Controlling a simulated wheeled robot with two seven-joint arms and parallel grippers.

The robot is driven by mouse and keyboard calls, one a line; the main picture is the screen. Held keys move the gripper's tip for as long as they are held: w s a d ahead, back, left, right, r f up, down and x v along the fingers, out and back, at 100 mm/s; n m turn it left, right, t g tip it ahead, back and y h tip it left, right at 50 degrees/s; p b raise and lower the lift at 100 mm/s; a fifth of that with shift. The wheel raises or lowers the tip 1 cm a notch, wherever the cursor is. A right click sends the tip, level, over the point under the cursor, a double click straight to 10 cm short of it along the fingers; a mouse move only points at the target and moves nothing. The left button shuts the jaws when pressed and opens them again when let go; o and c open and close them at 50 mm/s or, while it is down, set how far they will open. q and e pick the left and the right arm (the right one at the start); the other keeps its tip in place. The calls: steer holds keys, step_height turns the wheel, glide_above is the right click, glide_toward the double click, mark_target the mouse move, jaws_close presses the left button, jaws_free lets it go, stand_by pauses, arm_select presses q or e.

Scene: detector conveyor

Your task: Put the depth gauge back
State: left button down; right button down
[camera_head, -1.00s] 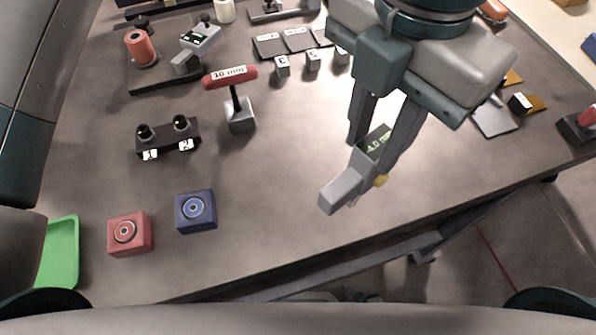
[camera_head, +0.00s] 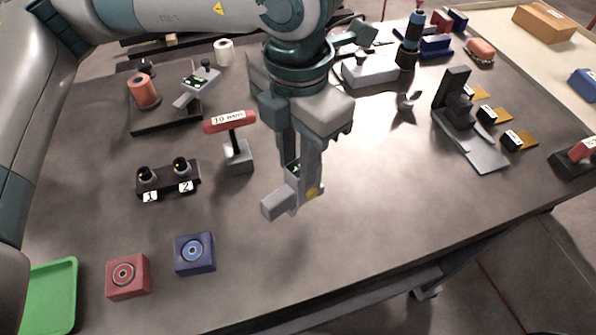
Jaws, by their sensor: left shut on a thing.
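The depth gauge (camera_head: 277,205) is a grey block with a small green digital display and a yellow spot near one finger. My left gripper (camera_head: 301,185) comes down from above and is shut on it, partly hiding it. The gauge is held over the middle of the table, seemingly above the surface. A similar grey device with a green display (camera_head: 196,88) sits on a black base (camera_head: 165,118) beside an orange-red cylinder (camera_head: 144,91). My right gripper is not in view.
A red-handled 10 mm gauge (camera_head: 237,155) stands left of my gripper. A black two-hole holder (camera_head: 168,178), a blue block (camera_head: 194,254), a red block (camera_head: 128,277) and a green tray (camera_head: 62,300) lie left. A black stand (camera_head: 465,115) is at right. The front middle is clear.

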mark_target(294, 191)
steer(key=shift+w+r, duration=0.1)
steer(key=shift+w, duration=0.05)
arm_select(q)
steer(key=shift+f, duration=0.1)
step_height(294, 191, down, 3)
steer(key=shift+r, duration=0.15)
steer(key=shift+f, duration=0.55)
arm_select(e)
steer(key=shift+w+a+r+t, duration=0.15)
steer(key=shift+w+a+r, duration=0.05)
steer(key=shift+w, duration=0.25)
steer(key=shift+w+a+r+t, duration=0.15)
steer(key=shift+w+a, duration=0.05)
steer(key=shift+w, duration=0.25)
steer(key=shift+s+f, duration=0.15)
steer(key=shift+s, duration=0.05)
arm_select(q)
steer(key=shift+b, duration=0.35)
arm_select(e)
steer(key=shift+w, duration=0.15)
arm_select(q)
steer(key=shift+f, duration=0.15)
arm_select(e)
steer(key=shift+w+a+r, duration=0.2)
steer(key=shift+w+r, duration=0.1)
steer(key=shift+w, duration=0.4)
